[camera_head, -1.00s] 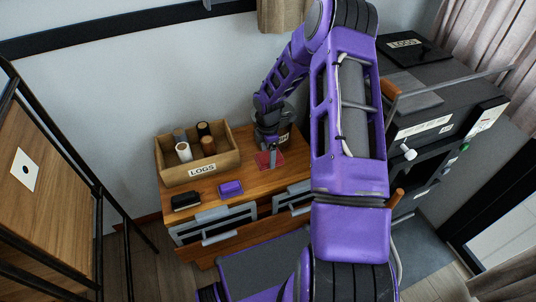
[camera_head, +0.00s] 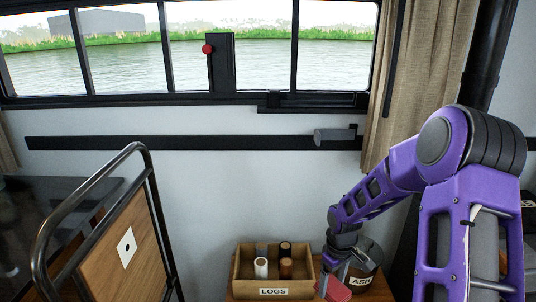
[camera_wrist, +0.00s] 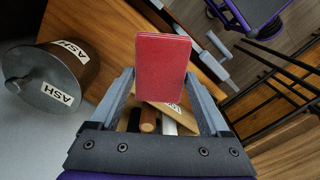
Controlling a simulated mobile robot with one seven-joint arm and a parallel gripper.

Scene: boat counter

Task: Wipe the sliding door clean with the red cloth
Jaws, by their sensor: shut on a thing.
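My gripper (camera_head: 335,283) is shut on the red cloth (camera_head: 338,290), low in the head view beside the ash bin. In the wrist view the red cloth (camera_wrist: 162,66) is a flat, folded rectangle between the two fingers of my gripper (camera_wrist: 160,88). It appears to be held above the wooden counter (camera_wrist: 185,40). No panel in view is clearly the sliding door. The head view shows a wide black-framed window (camera_head: 180,100) with several panes and a dark upright piece with a red knob (camera_head: 208,49).
The LOGS box (camera_head: 273,292), with several cylinders, stands left of my gripper. The ASH bin (camera_head: 364,266) is close on its right. A wooden panel (camera_head: 110,265) in a black tube frame stands left. A dark rail (camera_head: 200,143) crosses the wall; a curtain (camera_head: 398,80) hangs right.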

